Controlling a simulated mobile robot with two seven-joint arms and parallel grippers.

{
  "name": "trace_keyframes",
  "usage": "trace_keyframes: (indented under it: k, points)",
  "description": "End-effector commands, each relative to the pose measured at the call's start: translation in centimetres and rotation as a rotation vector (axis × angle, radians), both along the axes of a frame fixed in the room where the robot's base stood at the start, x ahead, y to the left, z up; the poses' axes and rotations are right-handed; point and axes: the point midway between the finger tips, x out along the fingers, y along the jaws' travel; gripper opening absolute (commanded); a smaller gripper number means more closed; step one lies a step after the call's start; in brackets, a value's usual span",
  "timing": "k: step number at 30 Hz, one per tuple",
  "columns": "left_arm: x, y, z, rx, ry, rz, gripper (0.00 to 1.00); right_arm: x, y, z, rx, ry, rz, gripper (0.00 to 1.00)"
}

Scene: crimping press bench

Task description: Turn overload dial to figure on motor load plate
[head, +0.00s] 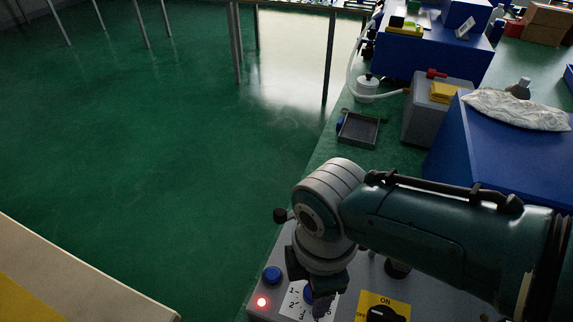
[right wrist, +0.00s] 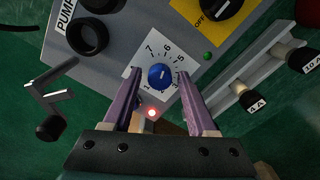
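The overload dial is a round blue knob (right wrist: 161,77) on a white scale plate (right wrist: 150,60) with printed figures, seen in the right wrist view. A short white mark shows on the knob; the exact figure it points at is hard to read. My right gripper (right wrist: 160,84) is open, with one purple finger on each side of the knob. Whether the fingers touch it cannot be told. In the head view, my right gripper (head: 312,286) is over the scale plate (head: 295,304) and partly hides the dial. No motor load plate can be made out. My left gripper is out of view.
Fuse holders (right wrist: 248,96) and a crank (right wrist: 50,112) flank the panel. A black tray (head: 358,130) lies farther back.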

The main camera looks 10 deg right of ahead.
Motion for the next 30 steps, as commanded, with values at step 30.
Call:
trace_keyframes:
  k: [30]
  points:
    - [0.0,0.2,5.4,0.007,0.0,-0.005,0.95,0.0,0.0,10.0,0.001,0.0,-0.001,0.67]
